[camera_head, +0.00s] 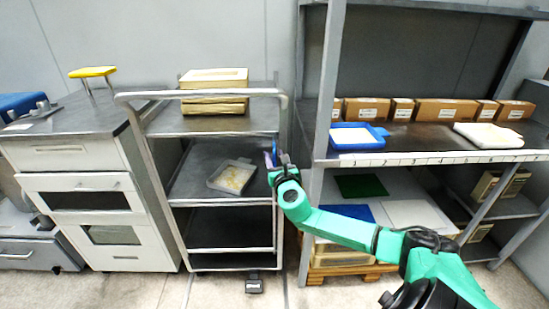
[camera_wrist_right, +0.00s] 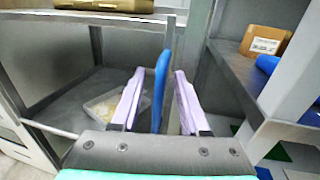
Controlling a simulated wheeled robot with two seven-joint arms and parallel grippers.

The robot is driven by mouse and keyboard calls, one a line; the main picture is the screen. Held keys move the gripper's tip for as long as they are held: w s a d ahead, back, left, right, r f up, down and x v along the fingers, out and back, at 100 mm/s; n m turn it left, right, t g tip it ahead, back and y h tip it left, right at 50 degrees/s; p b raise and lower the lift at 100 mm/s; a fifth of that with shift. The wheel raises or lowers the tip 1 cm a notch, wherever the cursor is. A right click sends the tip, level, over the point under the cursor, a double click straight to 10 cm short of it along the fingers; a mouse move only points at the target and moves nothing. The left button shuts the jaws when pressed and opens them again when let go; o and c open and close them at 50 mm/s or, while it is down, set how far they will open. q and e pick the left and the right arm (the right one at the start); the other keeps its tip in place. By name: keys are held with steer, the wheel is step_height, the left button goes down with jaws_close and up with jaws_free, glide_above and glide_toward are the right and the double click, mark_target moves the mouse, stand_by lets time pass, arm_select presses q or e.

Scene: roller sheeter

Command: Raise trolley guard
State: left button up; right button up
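The trolley (camera_head: 225,122) is a grey metal frame with several shelves and a pale top rail (camera_head: 200,94); it also shows in the right wrist view (camera_wrist_right: 95,62). A narrow blue upright piece (camera_wrist_right: 161,88) stands at the trolley's right side; I cannot tell for sure whether it is the guard. My right gripper (camera_wrist_right: 160,98) has its two lilac fingers apart, one on each side of the blue piece, with gaps visible. In the head view, the right gripper (camera_head: 271,155) is small at the trolley's right post. My left gripper is not in view.
A clear tray with pale contents (camera_head: 232,177) is on the trolley's middle shelf. A beige box (camera_head: 214,78) is on top. A rack with cardboard boxes (camera_head: 445,110) stands close on the right, leaving a narrow gap. A drawer cabinet (camera_head: 75,160) stands left.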

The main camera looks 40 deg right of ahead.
steer(key=shift+f, duration=0.1)
steer(key=shift+s+a, duration=0.15)
steer(key=shift+s, duration=0.25)
steer(key=p+v, duration=0.2)
steer(key=v, duration=1.1)
steer(key=shift+s+a+p, duration=0.25)
steer(key=shift+s+p, duration=0.05)
steer(key=shift+p, duration=0.1)
